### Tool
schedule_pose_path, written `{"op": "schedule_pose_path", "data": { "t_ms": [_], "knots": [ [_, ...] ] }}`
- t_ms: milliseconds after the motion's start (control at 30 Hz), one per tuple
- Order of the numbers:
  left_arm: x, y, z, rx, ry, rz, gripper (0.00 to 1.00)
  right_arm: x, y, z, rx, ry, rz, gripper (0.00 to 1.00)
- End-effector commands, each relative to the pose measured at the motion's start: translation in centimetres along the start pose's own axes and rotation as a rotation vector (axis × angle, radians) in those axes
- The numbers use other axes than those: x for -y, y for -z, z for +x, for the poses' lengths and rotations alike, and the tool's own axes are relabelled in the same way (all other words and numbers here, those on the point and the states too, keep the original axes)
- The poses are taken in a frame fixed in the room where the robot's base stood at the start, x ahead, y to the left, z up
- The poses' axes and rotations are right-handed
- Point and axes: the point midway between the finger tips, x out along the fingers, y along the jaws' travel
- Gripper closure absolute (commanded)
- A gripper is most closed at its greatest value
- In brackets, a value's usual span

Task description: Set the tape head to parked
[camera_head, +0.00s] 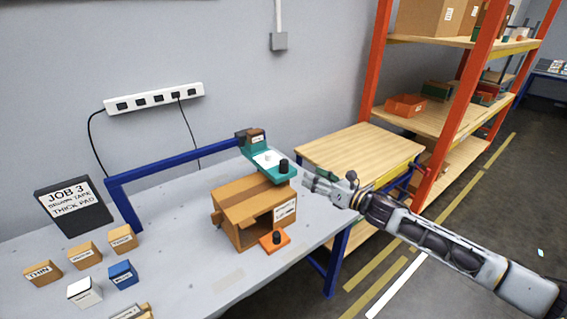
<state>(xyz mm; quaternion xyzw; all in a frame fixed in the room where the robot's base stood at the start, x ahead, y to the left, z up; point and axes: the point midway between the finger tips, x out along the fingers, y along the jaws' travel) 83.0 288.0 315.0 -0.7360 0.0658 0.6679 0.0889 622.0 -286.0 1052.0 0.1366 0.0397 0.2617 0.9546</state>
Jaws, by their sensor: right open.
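A teal head (268,160) with a white top patch and a black knob sits above a brown cardboard box (236,209), at the right end of the grey table. It looks like the tape head; I cannot read its label or its set position. A small brown block (250,137) with a label is at its back end. An orange piece (275,243) with a black knob is at the box's front opening. My right gripper (307,182) is open and empty, just right of the teal head, apart from its knob. My left gripper is out of view.
A blue frame (180,162) runs behind the box. A dark sign (73,207) reads "JOB 3", brown tape, thick pad. Several small labelled blocks, including a blue one (122,275), stand front left. A wooden-topped table (360,150) and orange-framed shelves (452,110) stand right.

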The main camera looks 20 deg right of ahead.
Motion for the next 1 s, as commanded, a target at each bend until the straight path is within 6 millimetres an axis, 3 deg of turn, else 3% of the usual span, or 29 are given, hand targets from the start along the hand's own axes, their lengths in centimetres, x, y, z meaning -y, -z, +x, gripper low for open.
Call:
{"op": "schedule_pose_path", "data": {
  "t_ms": [333, 1000],
  "knots": [
    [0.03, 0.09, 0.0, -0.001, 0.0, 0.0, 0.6, -0.21, -0.05, 0.0, 0.004, -0.01, -0.261, 0.47],
    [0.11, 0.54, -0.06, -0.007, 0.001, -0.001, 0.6, -0.2, -0.07, 0.23, 0.004, -0.009, -0.286, 0.47]
  ]
}}
